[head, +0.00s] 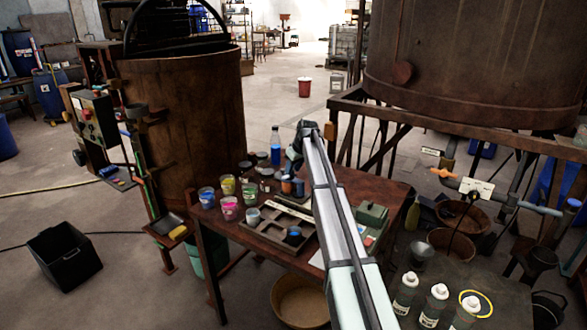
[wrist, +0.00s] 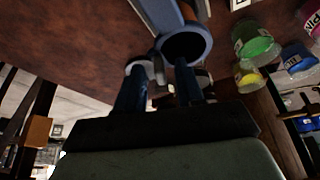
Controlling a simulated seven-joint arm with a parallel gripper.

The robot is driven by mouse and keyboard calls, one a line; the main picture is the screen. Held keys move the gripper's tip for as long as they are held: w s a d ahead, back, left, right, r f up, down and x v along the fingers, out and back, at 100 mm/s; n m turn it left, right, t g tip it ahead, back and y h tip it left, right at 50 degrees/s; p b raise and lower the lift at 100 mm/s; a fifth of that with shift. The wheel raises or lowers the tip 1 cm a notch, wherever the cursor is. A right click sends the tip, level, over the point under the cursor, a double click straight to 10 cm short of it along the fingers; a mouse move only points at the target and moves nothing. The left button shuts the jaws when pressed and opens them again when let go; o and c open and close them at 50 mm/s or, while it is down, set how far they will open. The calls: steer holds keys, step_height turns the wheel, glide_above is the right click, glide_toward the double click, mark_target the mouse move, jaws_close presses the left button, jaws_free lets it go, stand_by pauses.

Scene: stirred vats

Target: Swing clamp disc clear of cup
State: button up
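In the wrist view a blue round part with a dark opening (wrist: 187,46), which looks like the cup, lies just beyond my gripper (wrist: 160,78). A small pale grey piece (wrist: 141,68) shows at the left fingertip; I cannot tell if it is the clamp disc or touches the finger. The two dark blue fingers are apart, with a gap between them and nothing clearly held. In the head view my arm reaches over the table and my gripper (head: 297,145) is small and dark there. The cup and disc cannot be made out in that view.
The brown table (head: 345,190) bears several paint cups, including a yellow one (head: 228,186), and a blue bottle (head: 275,146) near my gripper. A rusty vat (head: 185,120) stands behind left.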

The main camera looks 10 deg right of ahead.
jaws_close()
stand_by(0.4)
stand_by(1.1)
